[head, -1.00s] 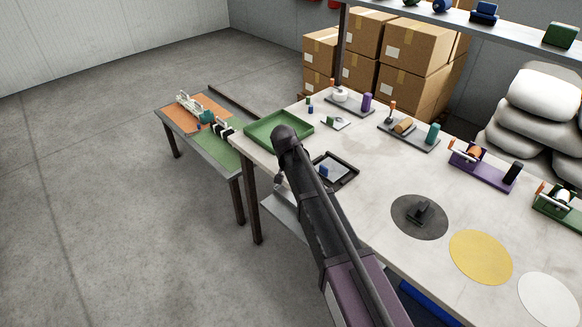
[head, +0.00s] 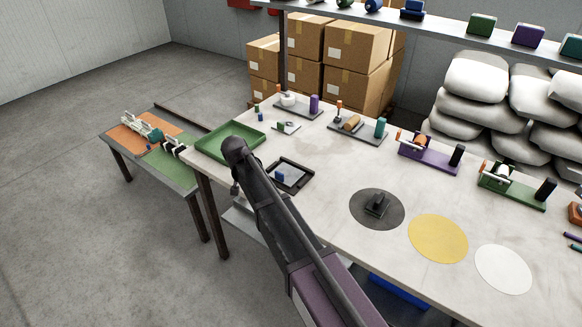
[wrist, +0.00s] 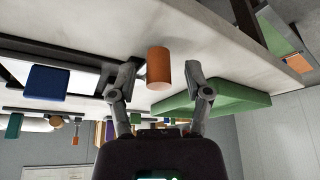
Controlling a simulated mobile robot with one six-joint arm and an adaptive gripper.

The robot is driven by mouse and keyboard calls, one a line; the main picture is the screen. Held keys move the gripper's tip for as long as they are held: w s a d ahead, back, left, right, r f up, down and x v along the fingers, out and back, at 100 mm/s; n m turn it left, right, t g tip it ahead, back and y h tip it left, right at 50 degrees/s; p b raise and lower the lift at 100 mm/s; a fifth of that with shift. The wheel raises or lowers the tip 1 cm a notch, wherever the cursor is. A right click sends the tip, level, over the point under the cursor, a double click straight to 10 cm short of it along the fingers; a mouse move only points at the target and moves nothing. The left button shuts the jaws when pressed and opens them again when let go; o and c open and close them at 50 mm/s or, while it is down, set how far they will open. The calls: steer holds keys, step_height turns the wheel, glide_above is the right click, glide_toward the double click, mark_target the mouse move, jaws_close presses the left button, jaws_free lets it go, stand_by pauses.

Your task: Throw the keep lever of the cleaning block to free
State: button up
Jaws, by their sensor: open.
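In the wrist view my gripper (wrist: 161,76) is open. Its two fingers stand either side of an orange cylinder (wrist: 158,66), with gaps visible on both sides. The cylinder looks like a handle near the table's edge; what it is fixed to is mostly hidden. In the head view my arm hides this spot, and only a bit of my gripper (head: 236,188) shows by the table edge. I cannot tell for sure which piece is the cleaning block, nor its lever's position.
A green tray (head: 230,141) and a black-framed tray (head: 311,177) lie near my arm. A black fixture (head: 376,205) stands on a dark disc. Purple (head: 433,160) and green (head: 517,197) stations stand farther right. A low side table (head: 118,153) is at left.

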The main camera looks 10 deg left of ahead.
steer(key=shift+s+d+n, duration=0.1)
steer(key=shift+d+n, duration=0.1)
steer(key=shift+n, duration=0.1)
